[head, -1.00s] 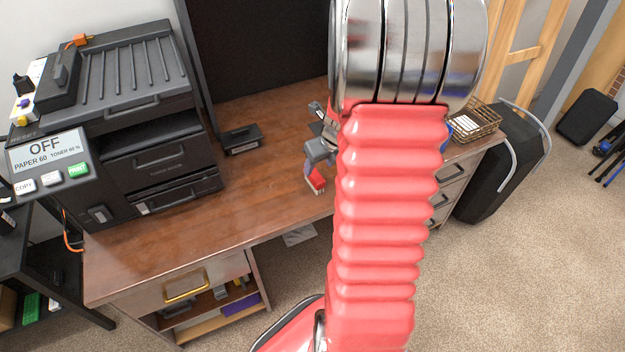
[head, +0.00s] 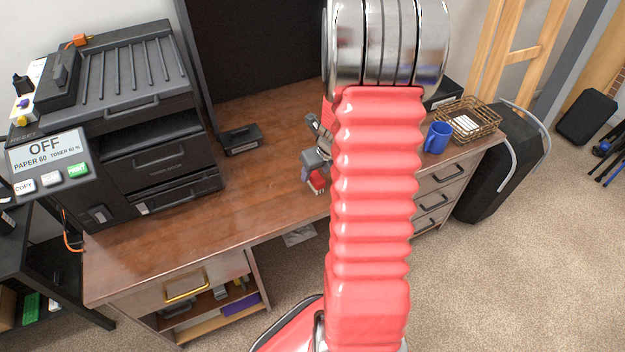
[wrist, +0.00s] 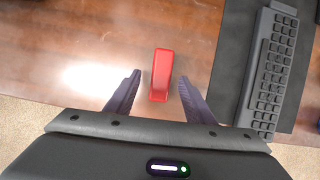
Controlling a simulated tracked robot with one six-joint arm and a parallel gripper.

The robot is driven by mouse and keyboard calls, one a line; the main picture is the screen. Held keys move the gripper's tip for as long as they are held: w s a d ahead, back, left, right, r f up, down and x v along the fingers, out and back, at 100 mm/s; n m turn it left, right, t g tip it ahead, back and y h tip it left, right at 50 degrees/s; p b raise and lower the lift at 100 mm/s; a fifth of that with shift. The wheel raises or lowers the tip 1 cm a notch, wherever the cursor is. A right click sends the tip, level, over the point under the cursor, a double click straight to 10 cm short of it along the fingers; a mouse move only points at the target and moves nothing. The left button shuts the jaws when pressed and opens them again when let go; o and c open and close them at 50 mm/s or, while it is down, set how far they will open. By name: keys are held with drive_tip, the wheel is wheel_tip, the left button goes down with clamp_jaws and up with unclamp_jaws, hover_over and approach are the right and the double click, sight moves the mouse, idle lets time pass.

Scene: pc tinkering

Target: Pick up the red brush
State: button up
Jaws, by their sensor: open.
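The red brush (wrist: 161,75) lies on the brown wooden desk, near its front edge, in the wrist view. It shows lengthwise between the two dark fingers of my gripper (wrist: 159,80), with a gap on each side. My gripper is open and holds nothing. In the head view a small part of the red brush (head: 317,182) shows just below my grey gripper (head: 312,172), left of my red arm. My arm hides part of the desk behind it.
A black keyboard (wrist: 272,75) on a dark mat (wrist: 232,60) lies right of the brush. A blue mug (head: 437,138) and a wire basket (head: 480,122) stand at the desk's right. A black printer (head: 150,150) stands at the left. The desk (head: 265,195) between is mostly clear.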

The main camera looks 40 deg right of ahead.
sight(315, 174)
drive_tip(key=shift+x, duration=2.35)
drive_tip(key=shift+d, duration=0.1)
drive_tip(key=c, duration=1.1)
drive_tip(key=shift+r, duration=0.2)
wheel_tip(315, 174, up, 10)
drive_tip(key=shift+f, duration=0.15)
